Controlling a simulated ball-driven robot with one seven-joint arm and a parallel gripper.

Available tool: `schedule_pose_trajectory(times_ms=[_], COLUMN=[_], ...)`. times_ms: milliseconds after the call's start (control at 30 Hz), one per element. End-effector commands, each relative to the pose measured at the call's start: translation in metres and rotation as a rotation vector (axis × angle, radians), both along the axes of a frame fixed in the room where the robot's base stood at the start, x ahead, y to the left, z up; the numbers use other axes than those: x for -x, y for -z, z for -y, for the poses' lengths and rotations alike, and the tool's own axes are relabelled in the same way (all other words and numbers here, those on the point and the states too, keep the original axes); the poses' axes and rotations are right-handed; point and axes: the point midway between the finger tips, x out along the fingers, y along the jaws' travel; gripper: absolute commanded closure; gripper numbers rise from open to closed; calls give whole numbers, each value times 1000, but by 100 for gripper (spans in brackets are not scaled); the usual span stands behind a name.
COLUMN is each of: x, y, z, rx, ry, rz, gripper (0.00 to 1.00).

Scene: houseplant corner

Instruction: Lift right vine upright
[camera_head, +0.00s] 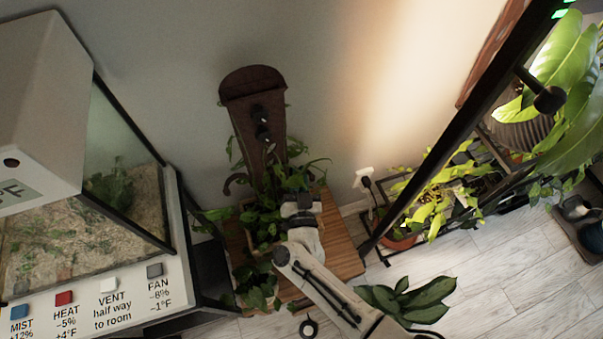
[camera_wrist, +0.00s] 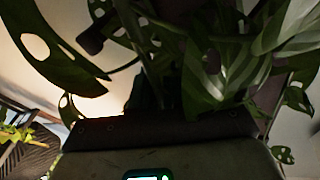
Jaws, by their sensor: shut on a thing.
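A leafy green vine plant (camera_head: 262,222) stands on a small wooden table, against a brown wooden support board (camera_head: 262,135) with dark knobs on it. Vine stems and leaves spread to both sides of the board. My gripper (camera_head: 298,198) is at the right side of the plant, among its leaves, and is shut on a vine there. In the wrist view, large leaves with holes (camera_wrist: 215,75) fill the space in front of my gripper (camera_wrist: 160,118). The fingertips and the exact spot held are hidden by leaves.
The wooden table (camera_head: 340,245) has bare room right of the plant. A glass terrarium (camera_head: 130,190) with labelled buttons stands at left. Potted plants on a black rack (camera_head: 440,200) stand at right. A broad-leaved plant (camera_head: 405,300) is near my arm. A wall plug (camera_head: 365,180) is behind.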

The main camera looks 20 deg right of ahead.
Motion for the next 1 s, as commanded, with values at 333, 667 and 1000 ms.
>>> schedule_pose_trajectory(times_ms=[333,667,1000], x=[0,0,0], y=[1,0,0], z=[0,0,0], rx=[2,2,-1], ry=[0,0,0], rz=[-1,-1,0], gripper=[85,64,64])
